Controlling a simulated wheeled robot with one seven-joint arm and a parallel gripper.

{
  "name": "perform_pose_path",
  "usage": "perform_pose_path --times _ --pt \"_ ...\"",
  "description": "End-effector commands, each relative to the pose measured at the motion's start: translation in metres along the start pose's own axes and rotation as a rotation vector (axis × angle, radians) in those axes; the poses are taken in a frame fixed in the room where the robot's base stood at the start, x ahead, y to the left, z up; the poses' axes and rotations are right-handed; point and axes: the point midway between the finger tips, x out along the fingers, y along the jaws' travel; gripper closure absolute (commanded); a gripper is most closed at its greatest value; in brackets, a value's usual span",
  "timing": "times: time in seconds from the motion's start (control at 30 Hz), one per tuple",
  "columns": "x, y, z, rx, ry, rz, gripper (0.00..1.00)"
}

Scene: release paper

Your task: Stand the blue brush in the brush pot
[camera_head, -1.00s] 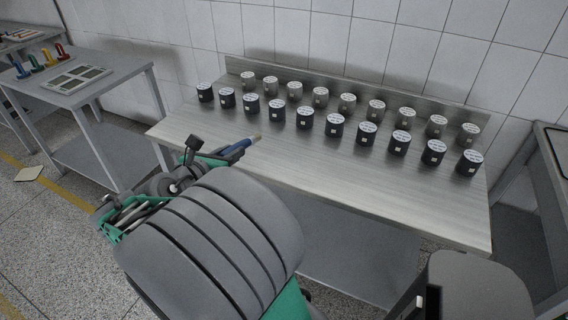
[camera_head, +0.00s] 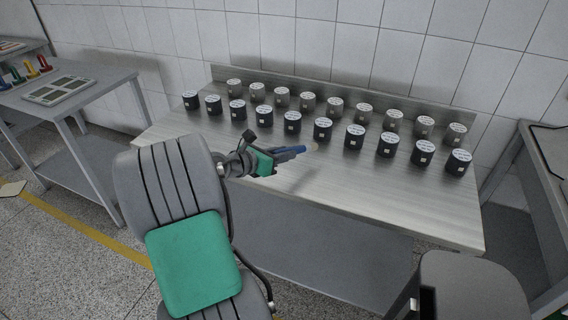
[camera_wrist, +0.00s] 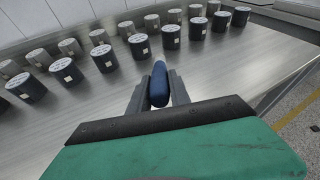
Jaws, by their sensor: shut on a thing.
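My gripper (camera_head: 284,154) is shut on the blue brush (camera_head: 289,150) and holds it over the front part of the long metal table, in front of the dark tins. The brush lies close to level, its pale end pointing right in the head view. In the wrist view, the blue brush (camera_wrist: 158,88) sits between both fingers of my gripper (camera_wrist: 158,92), its pale end pointing away toward the tins. I cannot make out any container that is clearly the brush pot.
Two rows of tins stand at the table's back: dark ones (camera_head: 292,123) in front, grey ones (camera_head: 307,103) behind. The table's front strip (camera_head: 350,187) is clear. A left table (camera_head: 100,82) holds a flat tray (camera_head: 58,91) and several coloured upright objects (camera_head: 31,69).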

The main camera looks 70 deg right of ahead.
Motion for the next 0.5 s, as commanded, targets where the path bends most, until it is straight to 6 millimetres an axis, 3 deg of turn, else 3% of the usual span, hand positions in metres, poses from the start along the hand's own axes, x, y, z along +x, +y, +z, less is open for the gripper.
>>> perform_pose_path --times 0.13,0.3,0.5 --pt "0.012 0.009 -0.009 0.0 0.0 0.001 1.0" --pt "0.02 0.011 -0.035 -0.001 0.0 0.001 1.0" --pt "0.02 0.011 -0.035 0.002 -0.001 0.002 1.0"
